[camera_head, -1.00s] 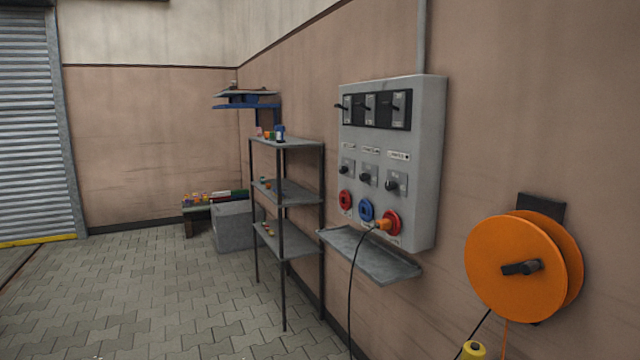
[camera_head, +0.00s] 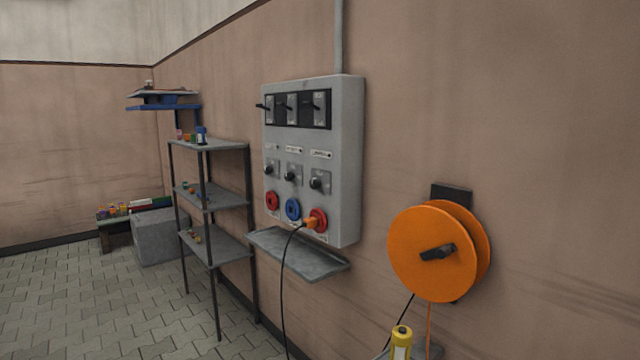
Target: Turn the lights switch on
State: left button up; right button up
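A grey electrical box (camera_head: 345,160) hangs on the brown wall at the middle of the head view. Its top black panel holds a row of three lever switches (camera_head: 291,106) with dark handles. Below them are three knob switches (camera_head: 293,174) under small white labels. Two red sockets and one blue socket (camera_head: 293,208) sit at the bottom. An orange plug (camera_head: 311,223) with a black cable is in the right red socket. The labels are too small to read, so I cannot tell which switch is for the lights. Neither of my grippers shows.
A grey tray shelf (camera_head: 300,257) juts out below the box. A metal shelf rack (camera_head: 213,248) stands to its left. An orange cable reel (camera_head: 432,252) is on the wall at right, with a yellow object (camera_head: 401,343) below. Paved floor (camera_head: 75,305) is free at left.

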aim_at(315, 183)
jog(key=i+j+z, duration=0.1)
jog(key=i, duration=0.45)
jog(key=i+j+z, duration=0.1)
jog(key=i+j, duration=0.25)
jog(key=i, duration=0.15)
